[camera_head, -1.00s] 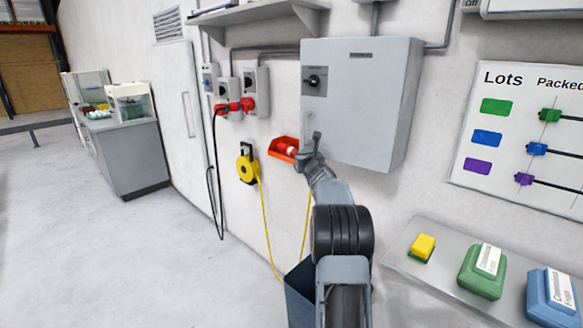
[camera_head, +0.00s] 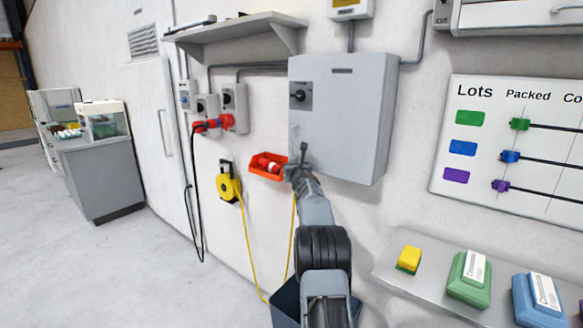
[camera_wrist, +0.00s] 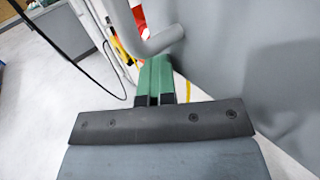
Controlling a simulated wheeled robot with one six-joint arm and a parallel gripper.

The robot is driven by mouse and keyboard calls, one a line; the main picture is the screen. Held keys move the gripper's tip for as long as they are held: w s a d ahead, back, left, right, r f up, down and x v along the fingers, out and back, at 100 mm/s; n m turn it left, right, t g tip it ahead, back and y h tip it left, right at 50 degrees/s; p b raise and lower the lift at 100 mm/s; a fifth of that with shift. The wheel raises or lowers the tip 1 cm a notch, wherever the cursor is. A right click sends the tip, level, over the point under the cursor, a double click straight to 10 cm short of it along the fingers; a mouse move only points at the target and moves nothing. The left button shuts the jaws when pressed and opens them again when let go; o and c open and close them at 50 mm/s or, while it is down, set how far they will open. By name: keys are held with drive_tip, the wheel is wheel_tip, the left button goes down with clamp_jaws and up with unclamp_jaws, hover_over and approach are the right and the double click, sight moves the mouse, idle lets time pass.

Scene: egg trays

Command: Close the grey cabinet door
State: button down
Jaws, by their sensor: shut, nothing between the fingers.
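The grey cabinet (camera_head: 345,115) is on the wall in the head view. Its front looks flush with its body, with no gap showing along the visible edges. A grey handle (camera_head: 294,135) is at the lower left of the door. My gripper (camera_head: 303,153) is at the cabinet's lower left corner, close to the handle. In the wrist view my gripper's green fingers (camera_wrist: 157,72) are shut and empty. The bent grey handle (camera_wrist: 160,41) crosses just beyond the fingertips, and the grey door surface (camera_wrist: 245,60) fills the right side. I cannot tell whether the fingers touch the handle.
A red bin (camera_head: 268,167) is on the wall left of my gripper. Red plugs (camera_head: 212,124) and sockets are further left. A shelf with coloured boxes (camera_head: 470,279) is at the lower right.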

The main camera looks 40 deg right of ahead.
drive_tip(key=shift+s+d+r, duration=0.1)
drive_tip(key=shift+s+r, duration=0.05)
drive_tip(key=shift+r, duration=0.15)
drive_tip(key=s+a+b, duration=0.3)
drive_tip(key=a+b, duration=1)
drive_tip(key=a, duration=0.1)
drive_tip(key=shift+f, duration=0.3)
